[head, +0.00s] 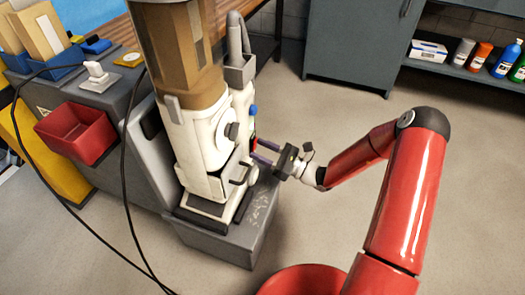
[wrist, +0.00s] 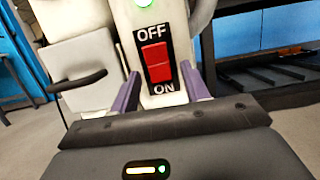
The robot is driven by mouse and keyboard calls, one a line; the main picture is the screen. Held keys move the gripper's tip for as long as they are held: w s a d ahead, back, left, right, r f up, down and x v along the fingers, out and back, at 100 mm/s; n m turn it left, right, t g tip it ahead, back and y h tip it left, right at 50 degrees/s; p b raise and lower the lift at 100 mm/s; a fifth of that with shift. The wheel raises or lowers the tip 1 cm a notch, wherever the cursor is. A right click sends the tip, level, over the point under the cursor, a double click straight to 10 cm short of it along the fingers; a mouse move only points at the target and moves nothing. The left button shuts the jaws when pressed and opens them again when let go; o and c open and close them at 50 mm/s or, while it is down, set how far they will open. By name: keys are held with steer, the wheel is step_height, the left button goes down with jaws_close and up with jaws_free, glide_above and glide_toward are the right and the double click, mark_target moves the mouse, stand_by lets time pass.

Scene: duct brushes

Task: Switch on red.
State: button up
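The red rocker switch (wrist: 156,63) sits on a black plate on the white machine (head: 205,135), with OFF printed above it and ON below. A green light (wrist: 143,3) glows above the plate in the wrist view. In the head view the switch is mostly hidden at the machine's right side. My gripper (head: 257,150) points at that side from the right. Its two purple fingers stand apart with nothing between them, and in the wrist view (wrist: 160,78) they flank the switch. I cannot tell whether they touch the machine.
A handle (wrist: 88,80) sticks out left of the switch in the wrist view. A blue knob (head: 253,110) is above my gripper. A red bin (head: 76,133) hangs on the grey cabinet at the left, with black cables nearby. Open floor lies to the right, before a shelf of bottles (head: 480,57).

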steer(key=v, duration=0.7)
steer(key=shift+d, duration=0.4)
steer(key=shift+s, duration=0.15)
